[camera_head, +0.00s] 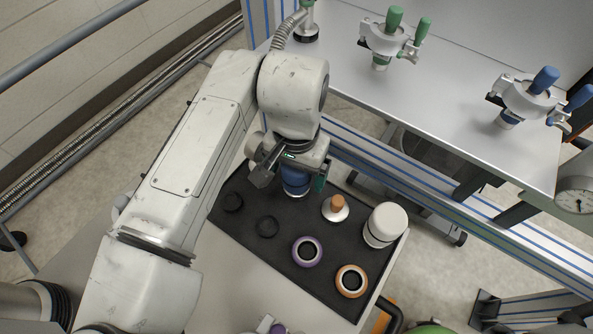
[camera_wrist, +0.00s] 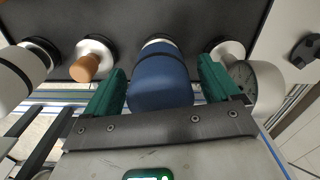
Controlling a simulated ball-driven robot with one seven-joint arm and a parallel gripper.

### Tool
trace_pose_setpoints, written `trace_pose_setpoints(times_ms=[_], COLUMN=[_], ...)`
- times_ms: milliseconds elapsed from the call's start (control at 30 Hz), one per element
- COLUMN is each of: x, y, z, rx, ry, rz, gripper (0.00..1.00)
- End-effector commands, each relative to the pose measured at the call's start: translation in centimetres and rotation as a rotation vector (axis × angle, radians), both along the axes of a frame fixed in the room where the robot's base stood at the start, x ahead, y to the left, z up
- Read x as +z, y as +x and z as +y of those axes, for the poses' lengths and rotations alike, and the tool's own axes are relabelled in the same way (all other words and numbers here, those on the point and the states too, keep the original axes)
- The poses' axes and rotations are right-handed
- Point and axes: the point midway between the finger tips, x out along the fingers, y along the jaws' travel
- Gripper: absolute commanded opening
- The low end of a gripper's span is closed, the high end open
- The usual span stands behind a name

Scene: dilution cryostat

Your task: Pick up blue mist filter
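The blue mist filter (camera_head: 296,182) is a dark blue cylinder standing on the black tray (camera_head: 285,262), below my gripper (camera_head: 293,177). In the wrist view the filter (camera_wrist: 160,80) fills the space between the two green fingers of my gripper (camera_wrist: 162,78). One finger is on each side of it. A narrow gap shows on both sides, so the fingers look open around it rather than closed on it. The filter's far end is partly hidden in the wrist view, and my wrist covers its upper part in the head view.
Nearby on the tray are an orange-knobbed white piece (camera_head: 336,208), a white canister (camera_head: 384,226), a purple ring (camera_head: 307,252), an orange ring (camera_head: 351,281) and empty dark rings (camera_head: 267,226). Behind is a metal bench (camera_head: 430,97) with green-handled (camera_head: 384,40) and blue-handled (camera_head: 524,98) clamps.

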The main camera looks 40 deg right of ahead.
Motion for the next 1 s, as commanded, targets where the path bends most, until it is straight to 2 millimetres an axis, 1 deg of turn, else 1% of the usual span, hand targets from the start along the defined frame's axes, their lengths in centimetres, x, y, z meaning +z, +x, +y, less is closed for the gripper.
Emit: trace_pose_setpoints(times_ms=[33, 67, 667, 900, 1000], x=[0.01, 0.02, 0.04, 0.12, 0.46], y=[0.00, -0.01, -0.01, 0.00, 0.01], z=[0.00, 0.00, -0.02, -0.01, -0.03], rx=[0.000, 0.000, 0.000, 0.000, 0.000], ry=[0.000, 0.000, 0.000, 0.000, -0.001], rz=[0.000, 0.000, 0.001, 0.000, 0.000], gripper=[0.84, 0.82, 0.24, 0.24, 0.24])
